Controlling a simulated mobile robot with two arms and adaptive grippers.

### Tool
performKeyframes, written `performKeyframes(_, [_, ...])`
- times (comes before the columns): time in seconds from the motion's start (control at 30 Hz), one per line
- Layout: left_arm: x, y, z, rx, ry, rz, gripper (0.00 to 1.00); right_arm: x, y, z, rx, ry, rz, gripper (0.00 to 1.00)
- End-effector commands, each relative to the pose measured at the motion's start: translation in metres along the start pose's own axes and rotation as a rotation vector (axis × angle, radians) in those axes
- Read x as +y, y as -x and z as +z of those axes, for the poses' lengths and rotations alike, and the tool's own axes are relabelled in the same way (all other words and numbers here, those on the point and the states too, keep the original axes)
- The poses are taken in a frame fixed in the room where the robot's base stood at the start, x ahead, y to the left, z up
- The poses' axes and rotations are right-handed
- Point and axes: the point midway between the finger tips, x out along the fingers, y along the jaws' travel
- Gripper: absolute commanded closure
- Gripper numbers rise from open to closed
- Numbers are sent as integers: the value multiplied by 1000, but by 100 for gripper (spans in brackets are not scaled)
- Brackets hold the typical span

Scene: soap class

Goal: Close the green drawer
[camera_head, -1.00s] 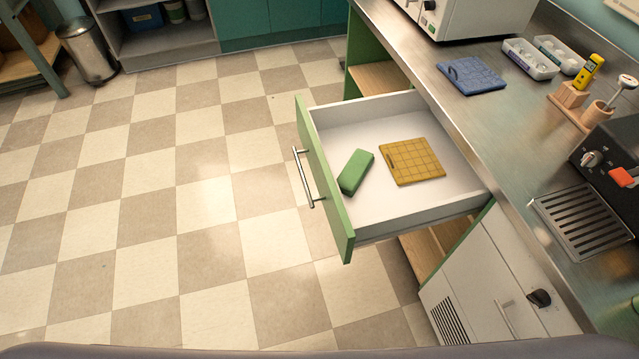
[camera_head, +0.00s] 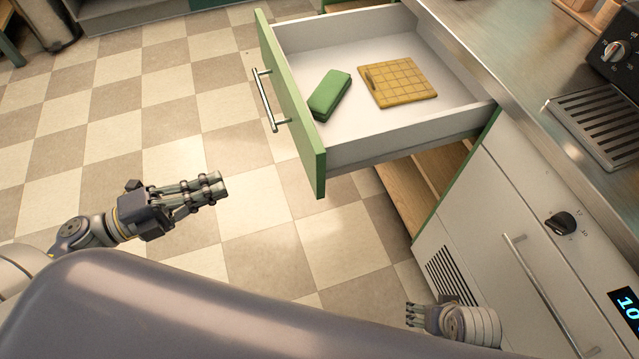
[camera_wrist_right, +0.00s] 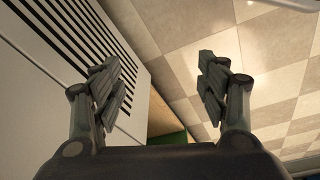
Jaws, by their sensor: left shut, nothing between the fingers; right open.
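The green drawer (camera_head: 292,105) is pulled out from under the counter, with a green front and white inside. Its silver bar handle (camera_head: 264,99) is on the outer face. A green block (camera_head: 329,94) and a yellow gridded board (camera_head: 398,82) lie inside it. My left gripper (camera_head: 221,186) is shut and empty, left of and nearer than the drawer front, apart from it. My right gripper (camera_head: 410,312) is low beside the vented cabinet panel. In the right wrist view, the right gripper (camera_wrist_right: 161,72) is open with nothing between its fingers.
The steel counter (camera_head: 480,45) with a black appliance (camera_head: 612,55) stands at the right. Below it is a white cabinet (camera_head: 490,210) with a vent, a knob and a long handle. Open wooden shelving (camera_head: 400,195) shows under the drawer.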

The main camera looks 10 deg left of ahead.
Motion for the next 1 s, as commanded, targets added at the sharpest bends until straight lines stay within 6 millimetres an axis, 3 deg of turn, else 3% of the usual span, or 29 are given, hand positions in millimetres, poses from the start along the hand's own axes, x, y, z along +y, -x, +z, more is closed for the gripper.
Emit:
performKeyframes(0.1, [-4, -3, -21, 87, -66, 20, 100, 0, 9, -3, 9, -1, 1, 32])
performKeyframes(0.27, [-8, -14, -27, 109, -84, 23, 100, 1, 16, -4, 12, -1, 2, 32])
performKeyframes(0.7, [-7, -102, -35, 106, -83, 18, 100, 2, 33, -7, 20, -3, 3, 32])
performKeyframes(1.0, [-5, -138, -38, 102, -80, 20, 100, 2, 38, -8, 23, -4, 4, 32])
